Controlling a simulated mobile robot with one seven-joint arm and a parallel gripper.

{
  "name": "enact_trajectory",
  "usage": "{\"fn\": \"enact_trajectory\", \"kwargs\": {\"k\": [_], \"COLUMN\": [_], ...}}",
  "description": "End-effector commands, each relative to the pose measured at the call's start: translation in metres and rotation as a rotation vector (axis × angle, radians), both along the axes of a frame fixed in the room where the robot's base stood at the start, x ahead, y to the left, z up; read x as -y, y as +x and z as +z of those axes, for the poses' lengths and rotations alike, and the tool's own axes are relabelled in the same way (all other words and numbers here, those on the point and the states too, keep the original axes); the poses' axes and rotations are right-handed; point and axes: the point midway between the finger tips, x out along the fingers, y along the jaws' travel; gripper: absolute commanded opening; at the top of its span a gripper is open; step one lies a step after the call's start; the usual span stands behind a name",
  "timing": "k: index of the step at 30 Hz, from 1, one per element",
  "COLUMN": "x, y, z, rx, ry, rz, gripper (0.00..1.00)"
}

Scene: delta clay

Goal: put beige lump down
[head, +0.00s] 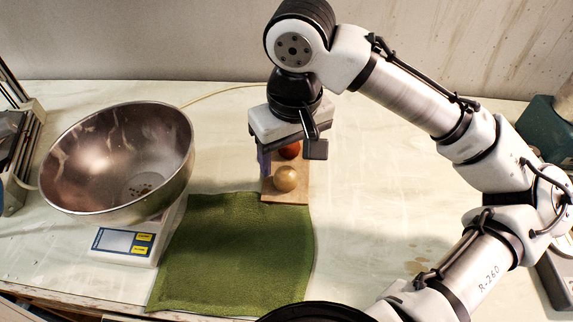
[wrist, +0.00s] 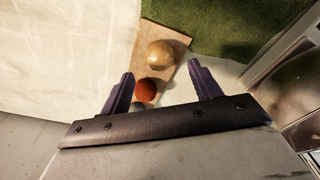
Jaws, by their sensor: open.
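The beige lump (head: 286,179) is a round ball resting on the near end of a small wooden board (head: 287,197). It also shows in the wrist view (wrist: 160,54), beyond my fingertips. A red-orange lump (head: 289,150) sits behind it on the board and shows between my fingers in the wrist view (wrist: 146,90). A grey lump (wrist: 137,107) is partly hidden behind my gripper's bar. My gripper (wrist: 161,82) is open and empty, with its fingers apart. In the head view it hangs over the far part of the board.
A metal bowl (head: 95,165) sits on a white scale (head: 128,243) at the left. A green cloth (head: 235,255) lies in front of the board and reaches its near edge. The pale tabletop (head: 375,200) is clear to the right of the board.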

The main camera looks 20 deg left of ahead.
Motion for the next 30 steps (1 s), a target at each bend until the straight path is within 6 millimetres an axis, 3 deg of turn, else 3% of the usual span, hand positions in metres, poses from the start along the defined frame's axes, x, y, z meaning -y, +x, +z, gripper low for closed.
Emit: {"fn": "enact_trajectory", "kwargs": {"k": [6,12,30], "x": [0.003,0.006,0.006], "y": [-0.004,-0.006,-0.006], "z": [0.046,0.068,0.072], "rx": [0.003,0.001,0.0], "ry": [0.0,-0.001,0.0], "rz": [0.0,0.0,0.001], "gripper": [0.63,0.63,0.63]}}
